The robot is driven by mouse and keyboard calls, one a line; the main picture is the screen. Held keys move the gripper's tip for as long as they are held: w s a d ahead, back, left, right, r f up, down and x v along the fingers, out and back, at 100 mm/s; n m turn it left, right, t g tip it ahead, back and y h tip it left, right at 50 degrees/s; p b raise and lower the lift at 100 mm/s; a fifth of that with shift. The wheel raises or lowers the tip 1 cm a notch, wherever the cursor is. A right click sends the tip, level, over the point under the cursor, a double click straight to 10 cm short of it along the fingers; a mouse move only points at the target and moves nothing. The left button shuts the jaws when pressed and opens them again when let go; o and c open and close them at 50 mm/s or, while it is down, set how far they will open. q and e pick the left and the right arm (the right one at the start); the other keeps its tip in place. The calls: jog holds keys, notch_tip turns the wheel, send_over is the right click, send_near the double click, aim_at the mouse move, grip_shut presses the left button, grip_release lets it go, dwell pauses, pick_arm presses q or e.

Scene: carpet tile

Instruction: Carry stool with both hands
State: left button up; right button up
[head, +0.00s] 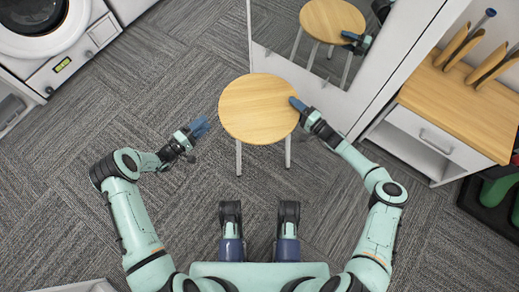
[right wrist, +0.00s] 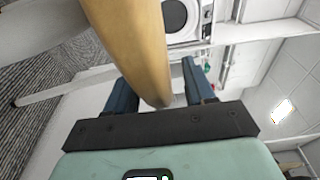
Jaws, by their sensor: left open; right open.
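The stool (head: 257,108) has a round light wood seat and pale legs, and stands upright on the carpet in the middle of the head view. My right gripper (head: 298,104) is at the seat's right edge. In the right wrist view the seat's edge (right wrist: 138,50) lies between the open blue fingers of my right gripper (right wrist: 160,90). I cannot tell whether either finger touches it. My left gripper (head: 199,128) is open and empty, left of the seat and apart from it.
A mirror (head: 285,50) stands behind the stool and reflects it. A washing machine (head: 38,45) is at the upper left. A wood-topped cabinet (head: 450,105) with a drawer stands at the right. Grey carpet (head: 100,120) is clear on the left.

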jog(key=shift+s+d, duration=0.15)
jog(key=shift+d, duration=0.05)
jog(key=v, duration=1.1)
jog(key=shift+s+d, duration=0.15)
